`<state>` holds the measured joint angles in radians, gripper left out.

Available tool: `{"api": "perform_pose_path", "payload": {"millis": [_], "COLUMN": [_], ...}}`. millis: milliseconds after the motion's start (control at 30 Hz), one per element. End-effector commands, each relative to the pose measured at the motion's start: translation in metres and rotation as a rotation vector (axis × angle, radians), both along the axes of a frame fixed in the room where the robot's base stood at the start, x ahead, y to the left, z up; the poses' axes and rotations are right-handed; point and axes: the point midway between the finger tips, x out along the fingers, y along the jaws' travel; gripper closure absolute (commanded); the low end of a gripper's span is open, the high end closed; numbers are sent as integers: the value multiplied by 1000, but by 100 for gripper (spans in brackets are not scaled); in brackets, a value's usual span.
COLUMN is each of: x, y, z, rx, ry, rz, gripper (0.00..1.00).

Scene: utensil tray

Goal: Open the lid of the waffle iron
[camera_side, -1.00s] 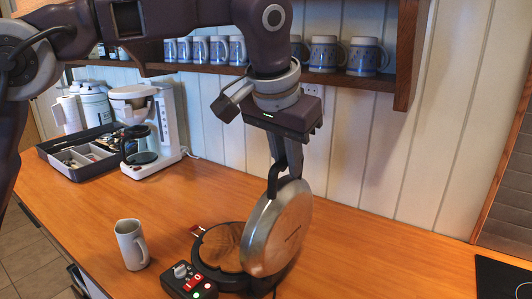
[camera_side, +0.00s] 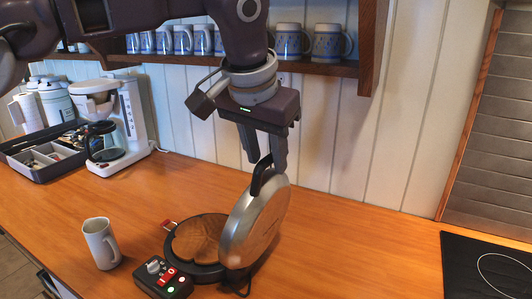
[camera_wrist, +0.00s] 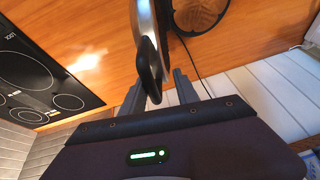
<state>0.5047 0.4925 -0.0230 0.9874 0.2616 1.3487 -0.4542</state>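The waffle iron (camera_side: 205,268) sits on the wooden counter. Its round silver lid (camera_side: 258,228) stands raised, close to upright, at the right side of the base, and the dark lower plate (camera_side: 200,238) is exposed. The black lid handle (camera_side: 262,175) is at the lid's top. My gripper (camera_side: 267,163) is just above the lid, pointing down, with its fingers apart at the handle. In the wrist view, the handle (camera_wrist: 149,68) lies between the spread fingers of my gripper (camera_wrist: 158,88), with a visible gap on the right. Any contact on the left is unclear.
A white mug (camera_side: 101,243) stands left of the iron. A coffee maker (camera_side: 120,120) and a utensil tray (camera_side: 45,170) are at the back left. A shelf with mugs (camera_side: 330,68) hangs behind my arm. A black cooktop (camera_side: 485,265) is at the right; the counter between is clear.

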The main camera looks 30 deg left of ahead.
Motion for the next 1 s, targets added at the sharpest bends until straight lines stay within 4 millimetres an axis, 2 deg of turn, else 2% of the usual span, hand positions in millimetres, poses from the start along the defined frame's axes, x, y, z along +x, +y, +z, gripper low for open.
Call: {"api": "perform_pose_path", "payload": {"millis": [233, 500, 600, 1000], "x": [-2, -21, -26, -27], "y": [0, -4, -4, -4], "z": [6, 54, 63, 66], "rx": [-1, -3, -1, 0], "ry": [-3, -5, -3, -1], "rz": [-1, 0, -1, 0], "gripper": [64, 64, 64, 64]}}
